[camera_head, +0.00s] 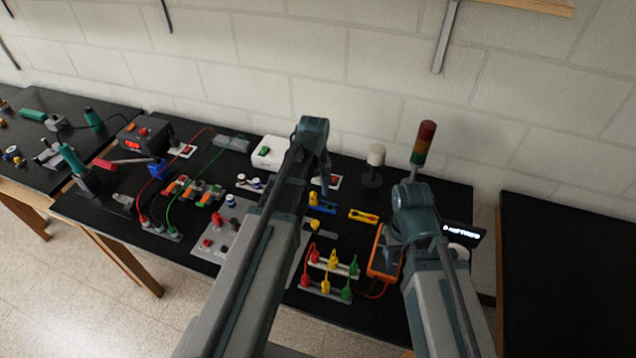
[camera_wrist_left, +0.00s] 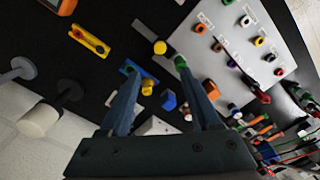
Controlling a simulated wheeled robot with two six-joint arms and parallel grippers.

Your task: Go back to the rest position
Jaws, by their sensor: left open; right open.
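My left arm reaches up the middle of the head view, over the black table. Its gripper (camera_head: 325,183) points down past the wrist, and its fingers are mostly hidden there. In the left wrist view the left gripper (camera_wrist_left: 155,82) has its two fingers spread apart with nothing between them. It is above a blue part with a yellow knob (camera_wrist_left: 147,86) and a loose yellow knob (camera_wrist_left: 160,47). My right arm comes up at the right, and its gripper (camera_head: 394,238) is beside the orange multimeter. Its jaws are largely hidden by the wrist. I see nothing held in it.
A red, amber and green signal tower (camera_head: 423,145) stands close behind my right wrist. A white-capped post (camera_head: 375,158) is between the arms. The multimeter (camera_head: 382,257) and jack strips (camera_head: 328,289) lie between the forearms. A grey panel (camera_head: 212,244) is left of my left arm.

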